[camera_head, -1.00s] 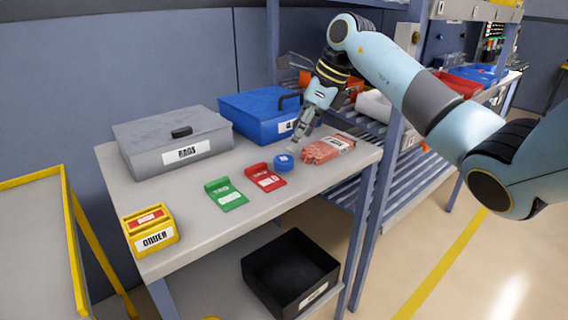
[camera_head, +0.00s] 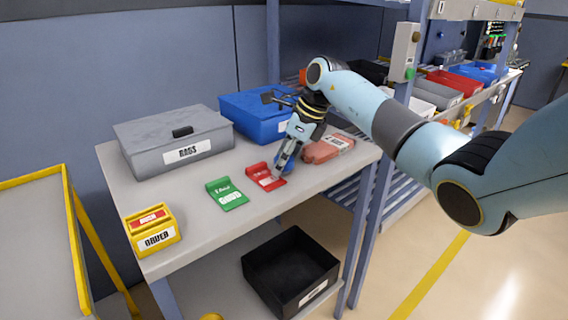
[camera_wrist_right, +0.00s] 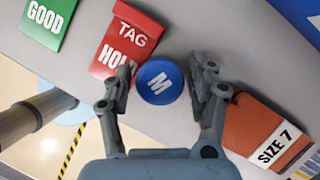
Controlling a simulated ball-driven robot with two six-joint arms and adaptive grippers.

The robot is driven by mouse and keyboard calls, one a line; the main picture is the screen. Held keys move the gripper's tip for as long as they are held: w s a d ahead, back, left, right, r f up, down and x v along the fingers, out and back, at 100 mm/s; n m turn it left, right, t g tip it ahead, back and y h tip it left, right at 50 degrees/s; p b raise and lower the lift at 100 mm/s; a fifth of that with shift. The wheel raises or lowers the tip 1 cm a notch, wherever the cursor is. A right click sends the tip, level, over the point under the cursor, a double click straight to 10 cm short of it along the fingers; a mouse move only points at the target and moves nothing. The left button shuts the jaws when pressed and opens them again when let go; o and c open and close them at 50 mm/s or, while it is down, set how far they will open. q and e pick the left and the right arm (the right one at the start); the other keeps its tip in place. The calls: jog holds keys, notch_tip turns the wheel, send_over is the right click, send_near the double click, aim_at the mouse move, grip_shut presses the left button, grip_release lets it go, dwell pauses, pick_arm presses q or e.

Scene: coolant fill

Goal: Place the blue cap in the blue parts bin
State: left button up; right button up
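In the head view a bit of the blue cap (camera_head: 283,162) shows behind my right gripper (camera_head: 279,168). In the right wrist view my right gripper (camera_wrist_right: 164,80) is open, with one finger on each side of the cap. I cannot tell if the fingers touch it. My left gripper is not in view.
A red HOLD tag (camera_wrist_right: 124,42) lies close beside the cap, and an orange SIZE 7 pack (camera_wrist_right: 262,130) is on the other side. A green tag (camera_head: 226,194), grey RAGS box (camera_head: 150,140) and yellow ORDER holder (camera_head: 152,230) share the table.

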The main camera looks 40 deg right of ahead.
jog(key=c, duration=0.8)
jog(key=shift+o, duration=0.2)
